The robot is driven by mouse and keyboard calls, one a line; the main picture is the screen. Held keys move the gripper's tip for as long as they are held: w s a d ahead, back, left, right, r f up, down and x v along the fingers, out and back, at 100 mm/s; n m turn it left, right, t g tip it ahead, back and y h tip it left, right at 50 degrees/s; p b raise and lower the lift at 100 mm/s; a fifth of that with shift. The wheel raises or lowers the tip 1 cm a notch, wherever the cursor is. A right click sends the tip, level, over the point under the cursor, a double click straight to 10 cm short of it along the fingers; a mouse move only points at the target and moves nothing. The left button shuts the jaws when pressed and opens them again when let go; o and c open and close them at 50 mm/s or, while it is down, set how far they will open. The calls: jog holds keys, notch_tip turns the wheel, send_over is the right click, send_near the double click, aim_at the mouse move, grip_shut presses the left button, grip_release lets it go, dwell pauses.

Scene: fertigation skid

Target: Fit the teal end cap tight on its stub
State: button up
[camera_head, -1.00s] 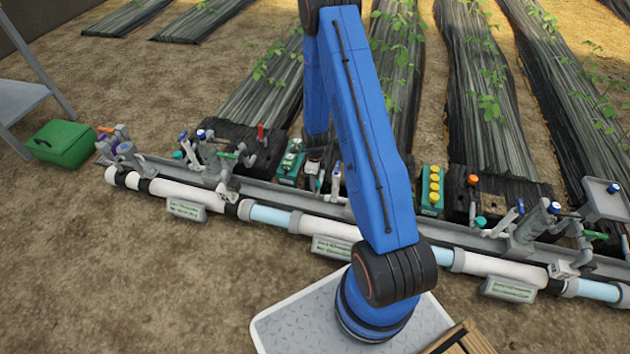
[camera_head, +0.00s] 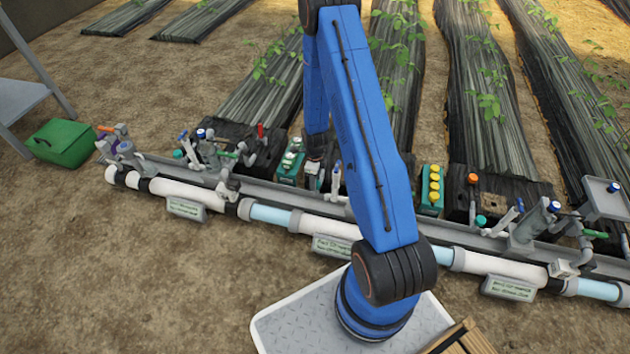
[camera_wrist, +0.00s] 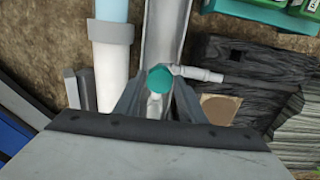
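A round teal end cap (camera_wrist: 160,79) shows end-on in the wrist view, between the tips of my gripper (camera_wrist: 159,86). Dark grey fingers stand to its left and right. I cannot tell whether they touch the cap or stand just clear of it. A light grey part (camera_wrist: 154,106) shows below the cap, between the fingers. I cannot tell whether this is the stub or how tightly the cap sits. In the head view my gripper (camera_head: 314,176) is low over the rail, small and partly behind my arm, and the cap there cannot be made out.
A grey fitting (camera_wrist: 200,74) juts right, close to the cap. The grey channel (camera_wrist: 167,35) runs beside a white pipe (camera_wrist: 110,76). In the head view a green holder with pale-topped items (camera_head: 290,166) stands just left of my gripper, and a yellow-capped holder (camera_head: 432,190) stands to the right.

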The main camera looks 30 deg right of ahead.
jog(key=shift+f, duration=0.35)
dwell(0.3)
jog(key=c, duration=0.4)
jog(key=m, duration=0.3)
jog(key=shift+f, duration=0.1)
